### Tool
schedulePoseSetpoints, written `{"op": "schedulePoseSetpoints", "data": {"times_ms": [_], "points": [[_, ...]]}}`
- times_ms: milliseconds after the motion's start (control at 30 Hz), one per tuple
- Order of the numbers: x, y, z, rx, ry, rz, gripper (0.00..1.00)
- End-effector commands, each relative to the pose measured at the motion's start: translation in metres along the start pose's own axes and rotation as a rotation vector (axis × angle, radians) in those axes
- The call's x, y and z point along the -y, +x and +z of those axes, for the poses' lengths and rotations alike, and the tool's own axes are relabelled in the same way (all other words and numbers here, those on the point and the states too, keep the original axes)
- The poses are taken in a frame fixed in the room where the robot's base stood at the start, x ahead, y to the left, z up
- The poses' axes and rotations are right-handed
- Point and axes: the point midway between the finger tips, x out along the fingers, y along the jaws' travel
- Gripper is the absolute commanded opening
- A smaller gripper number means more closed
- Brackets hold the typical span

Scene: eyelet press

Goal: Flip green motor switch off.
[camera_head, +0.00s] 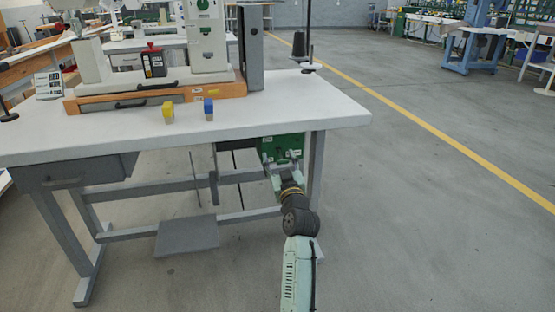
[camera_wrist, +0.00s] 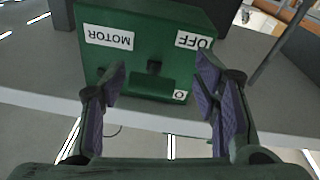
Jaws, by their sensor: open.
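The green motor switch box (camera_head: 281,150) hangs under the right part of the white table. In the wrist view the switch box (camera_wrist: 140,20) shows upside-down labels reading MOTOR, OFF and O. A small dark knob or slot (camera_wrist: 154,67) and a raised green rocker or block (camera_wrist: 152,86) sit on its face. My gripper (camera_head: 277,172) is in front of the box in the head view. In the wrist view my gripper (camera_wrist: 160,95) is open, its two purple-padded fingers on either side of the knob and block, with nothing between them. I cannot tell whether the fingers touch the box.
The white table (camera_head: 280,108) carries a sewing or press machine (camera_head: 205,40), and yellow (camera_head: 168,112) and blue (camera_head: 208,110) small items. A table leg (camera_head: 317,165) stands close right of the box. A pedal (camera_head: 188,235) is below left.

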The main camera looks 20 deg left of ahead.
Motion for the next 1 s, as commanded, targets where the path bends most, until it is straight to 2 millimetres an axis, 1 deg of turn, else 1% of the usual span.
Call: {"op": "schedulePoseSetpoints", "data": {"times_ms": [267, 667, 733, 1000], "points": [[-0.003, 0.001, -0.008, 0.030, -0.001, -0.004, 0.56], [-0.005, 0.001, -0.016, 0.152, -0.005, -0.027, 0.56], [-0.005, -0.013, -0.009, 0.159, -0.007, -0.026, 0.56], [-0.006, -0.068, -0.017, 0.156, -0.007, -0.025, 0.56]]}}
